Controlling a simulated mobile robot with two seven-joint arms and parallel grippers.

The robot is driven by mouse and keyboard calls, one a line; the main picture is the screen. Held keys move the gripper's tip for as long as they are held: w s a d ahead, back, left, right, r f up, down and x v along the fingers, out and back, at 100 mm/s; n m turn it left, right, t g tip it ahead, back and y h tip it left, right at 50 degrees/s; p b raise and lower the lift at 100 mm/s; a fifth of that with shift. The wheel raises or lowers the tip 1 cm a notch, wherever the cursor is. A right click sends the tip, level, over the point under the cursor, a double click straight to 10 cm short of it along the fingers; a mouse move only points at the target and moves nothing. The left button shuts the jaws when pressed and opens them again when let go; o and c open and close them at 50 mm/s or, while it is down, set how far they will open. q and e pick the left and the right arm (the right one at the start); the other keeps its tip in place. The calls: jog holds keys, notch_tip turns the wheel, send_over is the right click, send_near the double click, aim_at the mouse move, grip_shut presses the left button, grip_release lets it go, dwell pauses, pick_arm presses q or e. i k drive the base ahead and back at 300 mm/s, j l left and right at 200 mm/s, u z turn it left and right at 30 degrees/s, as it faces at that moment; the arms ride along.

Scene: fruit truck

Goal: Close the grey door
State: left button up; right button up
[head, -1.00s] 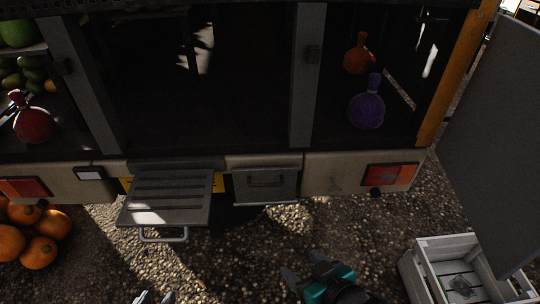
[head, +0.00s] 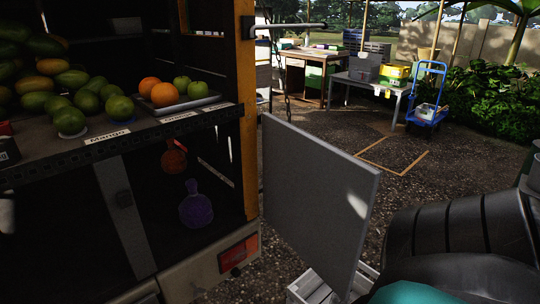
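The grey door (head: 318,195) is a flat panel at the right rear corner of the truck. It stands open, swung outward from the orange corner post (head: 248,120). The truck's lower compartment beside it is uncovered, with an orange-red bottle (head: 173,158) and a purple bottle (head: 196,205) inside. My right arm fills the lower right of the head view, to the right of the door. Whether my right arm touches the door cannot be told.
Fruit lies on the truck's upper shelf (head: 150,125). Tables, a blue hand truck (head: 427,95) and bushes stand farther back. Open gravel lies behind the door.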

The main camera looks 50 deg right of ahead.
aim_at(318, 197)
jog(key=k+l, duration=0.1)
jog(key=l, duration=0.25)
jog(key=k+l+z, duration=0.15)
jog(key=l, duration=0.2)
jog(key=k+l, duration=0.1)
jog(key=l, duration=0.3)
jog(key=k+l+z, duration=0.15)
jog(key=l, duration=0.2)
